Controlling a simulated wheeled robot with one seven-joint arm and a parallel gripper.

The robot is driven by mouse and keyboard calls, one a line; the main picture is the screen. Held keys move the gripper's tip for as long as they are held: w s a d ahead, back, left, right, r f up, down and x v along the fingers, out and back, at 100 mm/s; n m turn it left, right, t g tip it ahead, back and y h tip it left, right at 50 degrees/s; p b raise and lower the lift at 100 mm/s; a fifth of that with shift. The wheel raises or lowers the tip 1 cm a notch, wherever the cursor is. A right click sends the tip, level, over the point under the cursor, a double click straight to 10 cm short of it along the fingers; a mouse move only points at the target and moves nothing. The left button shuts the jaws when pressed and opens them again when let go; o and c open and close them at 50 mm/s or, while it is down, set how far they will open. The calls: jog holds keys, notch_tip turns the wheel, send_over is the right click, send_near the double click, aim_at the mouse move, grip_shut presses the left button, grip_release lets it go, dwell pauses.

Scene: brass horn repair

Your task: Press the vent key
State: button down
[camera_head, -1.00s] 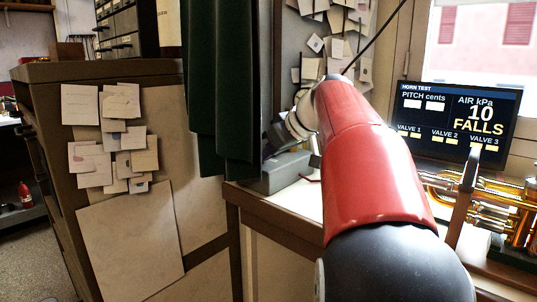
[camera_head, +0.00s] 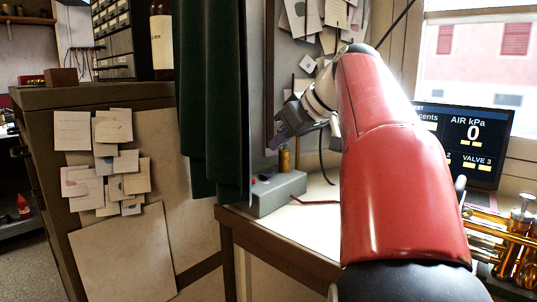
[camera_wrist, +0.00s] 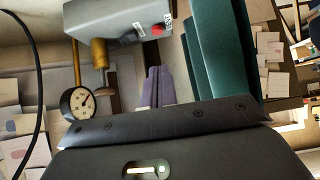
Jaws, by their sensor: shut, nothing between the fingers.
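A grey box (camera_head: 277,194) stands on the bench, beside the green curtain. In the wrist view the box (camera_wrist: 112,18) bears a red key (camera_wrist: 158,29) and a dark key (camera_wrist: 127,38) with small labels. The labels are too small to read, so I cannot tell which key is the vent key. My gripper (camera_head: 283,138) is above the box, apart from it. Its fingers (camera_wrist: 155,78) are shut and empty in the wrist view. The test display (camera_head: 472,142) reads AIR kPa 0; my arm hides its left part.
A brass fitting (camera_wrist: 100,54) and a round gauge (camera_wrist: 78,103) are by the box. The green curtain (camera_head: 212,100) hangs left of the box. The brass horn (camera_head: 512,250) lies at the right, partly behind my arm. A cable loops behind the box.

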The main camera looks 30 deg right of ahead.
jog(key=shift+v, duration=1.05)
